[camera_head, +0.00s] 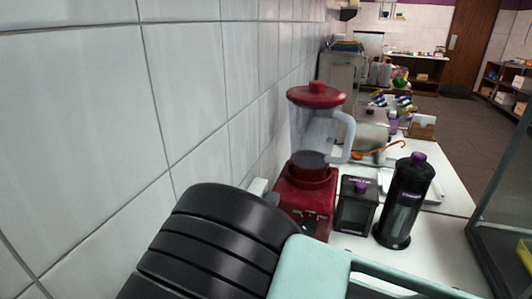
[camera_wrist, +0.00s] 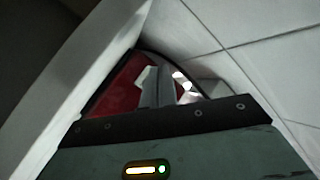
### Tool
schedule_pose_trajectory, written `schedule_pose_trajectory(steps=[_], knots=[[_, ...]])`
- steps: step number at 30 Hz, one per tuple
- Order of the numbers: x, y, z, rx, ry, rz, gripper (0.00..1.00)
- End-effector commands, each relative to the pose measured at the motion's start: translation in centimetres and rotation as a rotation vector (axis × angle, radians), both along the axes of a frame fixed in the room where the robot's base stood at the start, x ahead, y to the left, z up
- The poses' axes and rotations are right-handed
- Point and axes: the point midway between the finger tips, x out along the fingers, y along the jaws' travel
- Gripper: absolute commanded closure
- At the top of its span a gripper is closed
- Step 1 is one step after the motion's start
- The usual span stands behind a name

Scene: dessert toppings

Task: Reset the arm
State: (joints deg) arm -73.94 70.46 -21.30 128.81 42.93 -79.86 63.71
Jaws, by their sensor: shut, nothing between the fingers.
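My gripper (camera_wrist: 156,84) shows in the wrist view as narrow grey fingers above a teal housing with a green light. The fingers are together with nothing between them. Behind them is a red surface, with white tile close at the right. In the head view my black and teal arm fills the lower middle, near the tiled wall; I cannot make out the fingertips there.
A red blender (camera_head: 307,188) stands beside my arm against the tiled wall (camera_head: 190,80). A dark container (camera_head: 356,205) and a tall black dispenser (camera_head: 407,205) stand to its right on the white counter (camera_head: 455,193). A glass-sided case (camera_head: 505,200) is at the right edge.

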Motion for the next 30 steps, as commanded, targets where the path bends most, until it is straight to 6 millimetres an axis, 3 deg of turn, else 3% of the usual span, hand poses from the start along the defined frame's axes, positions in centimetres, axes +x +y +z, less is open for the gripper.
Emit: schedule_pose_trajectory(steps=[5, 11, 20, 23, 30], knots=[[0.1, -0.7, -0.3, -0.045, 0.219, -0.075, 1.0], [-2.6, -0.3, 0.8, -0.148, 0.573, -0.027, 1.0], [-9.7, -0.6, 8.0, -0.376, 0.898, 0.323, 1.0], [-12.4, -1.9, 11.0, -0.488, 0.943, 0.467, 1.0], [-18.6, -7.6, 16.6, -0.81, 0.984, 0.749, 1.0]])
